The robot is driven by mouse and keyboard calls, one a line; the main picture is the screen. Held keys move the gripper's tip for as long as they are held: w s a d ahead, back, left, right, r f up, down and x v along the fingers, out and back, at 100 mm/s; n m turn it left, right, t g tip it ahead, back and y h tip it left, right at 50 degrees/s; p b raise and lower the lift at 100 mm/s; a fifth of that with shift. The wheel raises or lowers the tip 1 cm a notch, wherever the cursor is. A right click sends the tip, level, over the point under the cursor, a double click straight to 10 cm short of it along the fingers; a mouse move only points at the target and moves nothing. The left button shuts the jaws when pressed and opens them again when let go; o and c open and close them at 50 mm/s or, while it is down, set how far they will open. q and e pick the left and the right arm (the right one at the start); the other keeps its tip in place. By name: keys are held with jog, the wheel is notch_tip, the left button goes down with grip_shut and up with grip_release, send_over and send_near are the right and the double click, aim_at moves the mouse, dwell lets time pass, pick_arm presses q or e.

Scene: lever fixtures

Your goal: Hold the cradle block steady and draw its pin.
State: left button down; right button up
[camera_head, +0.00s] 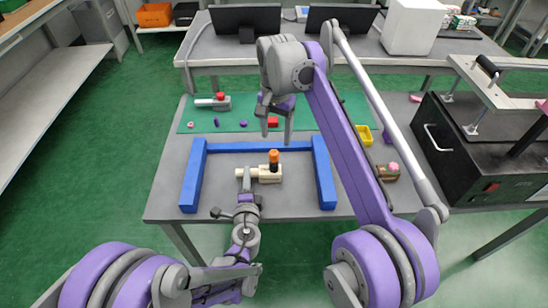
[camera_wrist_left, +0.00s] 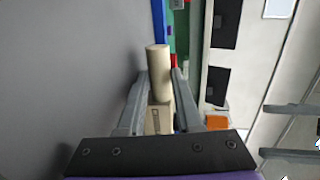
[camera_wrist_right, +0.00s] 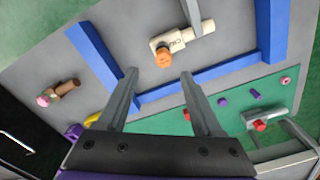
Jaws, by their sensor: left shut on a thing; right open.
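The cradle block (camera_head: 268,175) is cream-coloured, with a round stub pointing left, and sits on the grey table inside a blue frame. Its pin (camera_head: 273,157), with an orange head, stands upright in it; the orange head also shows in the right wrist view (camera_wrist_right: 163,57). My left gripper (camera_head: 246,180) is shut on the block at its left part; in the left wrist view the block (camera_wrist_left: 158,118) lies between the fingers, with its round stub beyond. My right gripper (camera_head: 276,133) is open and empty, above and behind the block. The pin's lower part is hidden inside the block.
The blue frame (camera_head: 194,175) bounds the block on the left, right and back. A green mat (camera_head: 240,116) behind holds a grey fixture with a red knob (camera_head: 214,101) and small purple parts. A brown piece with a pink knob (camera_head: 388,172) and a black box (camera_head: 455,150) stand right.

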aim_at(274, 162)
jog(key=shift+w+a+f, duration=0.15)
jog(key=shift+a+f, duration=0.05)
jog(key=shift+a, duration=0.1)
notch_tip(274, 162, down, 12)
jog(key=shift+r, duration=0.15)
dwell(0.4)
grip_shut()
dwell(0.6)
